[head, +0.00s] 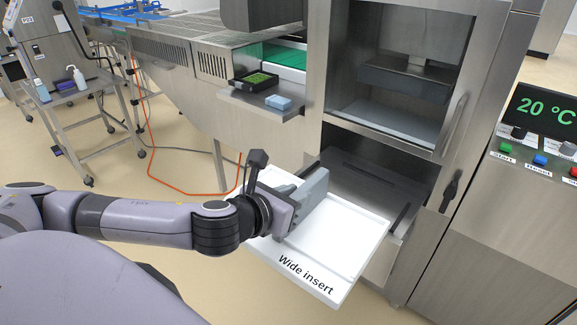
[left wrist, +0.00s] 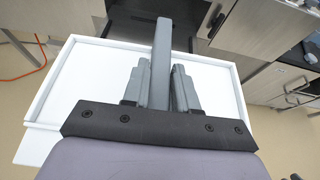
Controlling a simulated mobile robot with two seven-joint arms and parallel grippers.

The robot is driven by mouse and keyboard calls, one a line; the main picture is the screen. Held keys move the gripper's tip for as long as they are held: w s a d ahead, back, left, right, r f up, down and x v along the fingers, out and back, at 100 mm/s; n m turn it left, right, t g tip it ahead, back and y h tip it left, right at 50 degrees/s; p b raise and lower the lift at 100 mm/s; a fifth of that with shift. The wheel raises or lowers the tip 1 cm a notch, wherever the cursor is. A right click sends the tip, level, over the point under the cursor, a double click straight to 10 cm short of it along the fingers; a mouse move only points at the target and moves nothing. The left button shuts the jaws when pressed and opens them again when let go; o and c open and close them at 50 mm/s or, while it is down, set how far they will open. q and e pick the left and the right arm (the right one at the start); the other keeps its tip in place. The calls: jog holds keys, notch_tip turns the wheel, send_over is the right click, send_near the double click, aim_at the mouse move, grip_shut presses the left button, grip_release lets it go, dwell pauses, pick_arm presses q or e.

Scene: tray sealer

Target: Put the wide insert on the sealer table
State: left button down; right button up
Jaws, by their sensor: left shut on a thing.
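The wide insert (head: 345,235) is a white, shallow, rimmed plate with "Wide insert" lettered on its front edge. It lies in front of the sealer's lower opening, its far side by the dark pulled-out surface (head: 375,185). In the left wrist view the white insert (left wrist: 90,80) spreads under the gripper. My left gripper (head: 303,203) is over the insert, its fingers shut on an upright grey bar (left wrist: 161,60) that rises from the insert's middle, like a handle. The fingers hide the bar's foot. My right gripper is out of view. Which surface is the sealer table is not certain.
The sealer's window door (head: 462,115) stands above the opening, with a dark latch (head: 452,190) at right. A control panel (head: 545,140) reads 20 °C. A side shelf (head: 262,105) holds a black tray and a blue block. A trolley (head: 75,100) stands far left.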

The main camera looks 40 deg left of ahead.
aim_at(303, 253)
pick_arm(q)
jog(key=shift+n+y, duration=0.3)
jog(key=shift+y, duration=0.1)
jog(key=s+d+f, duration=0.1)
jog(key=d+f, duration=0.1)
jog(key=s+d+f, duration=0.1)
jog(key=s+f, duration=0.1)
jog(key=f, duration=0.1)
jog(key=s+d+f, duration=0.1)
jog(key=d+f, duration=0.1)
jog(key=shift+s+d+f, duration=0.3)
jog(key=shift+s, duration=0.1)
jog(key=shift+w+d+r, duration=0.1)
jog(key=shift+d+r, duration=0.15)
jog(key=shift+d, duration=0.45)
jog(key=shift+a+f, duration=0.15)
jog(key=shift+a, duration=0.6)
